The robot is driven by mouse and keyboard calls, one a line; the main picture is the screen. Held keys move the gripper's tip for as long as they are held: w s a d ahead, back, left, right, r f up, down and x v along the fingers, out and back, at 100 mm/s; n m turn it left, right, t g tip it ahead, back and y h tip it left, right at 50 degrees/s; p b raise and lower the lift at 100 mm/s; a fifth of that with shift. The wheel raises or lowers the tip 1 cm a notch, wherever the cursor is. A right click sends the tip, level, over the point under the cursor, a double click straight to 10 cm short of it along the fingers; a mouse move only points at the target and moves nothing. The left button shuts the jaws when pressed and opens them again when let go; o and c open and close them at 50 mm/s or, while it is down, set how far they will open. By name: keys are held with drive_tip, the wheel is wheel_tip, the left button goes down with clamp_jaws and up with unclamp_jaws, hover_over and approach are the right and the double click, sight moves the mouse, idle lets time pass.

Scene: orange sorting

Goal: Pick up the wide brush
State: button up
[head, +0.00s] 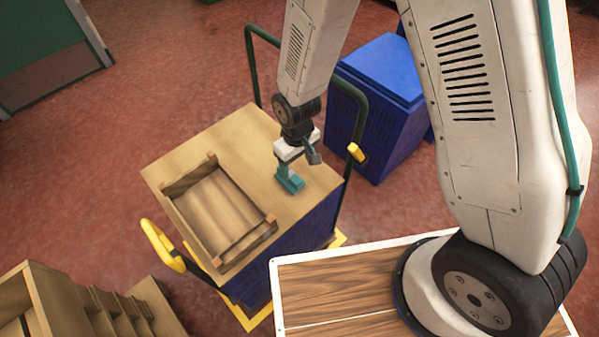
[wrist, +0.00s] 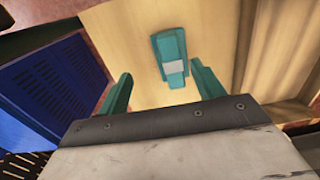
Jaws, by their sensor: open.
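The wide brush (wrist: 168,45) is teal with a pale band and lies on the light wooden top in the wrist view. Its broad end points away from my gripper and its narrower end points toward it. My gripper (wrist: 160,73) is open, with one teal finger on each side. The narrow end shows between the fingers, closer to the right one, and nothing is gripped. In the head view my gripper (head: 285,168) is over the right part of the wooden top, where teal pieces overlap. I cannot clearly separate brush from fingers there.
The wooden top (head: 235,132) sits on a cart with yellow-gripped handles (head: 160,245). A shallow wooden tray (head: 200,200) lies left of my gripper. A blue crate (head: 375,95) stands behind, to the right. Wooden drawers (head: 100,300) are at lower left. The back of the top is clear.

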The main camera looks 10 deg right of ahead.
sight(291, 174)
drive_tip(key=f, duration=0.2)
drive_tip(key=a+f, duration=0.1)
drive_tip(key=f, duration=0.3)
drive_tip(key=shift+s+a+f, duration=0.15)
drive_tip(key=shift+s+a, duration=0.05)
drive_tip(key=shift+a, duration=0.2)
drive_tip(key=shift+f, duration=0.55)
drive_tip(key=c, duration=1.1)
drive_tip(key=shift+o, duration=0.2)
drive_tip(key=shift+r, duration=0.15)
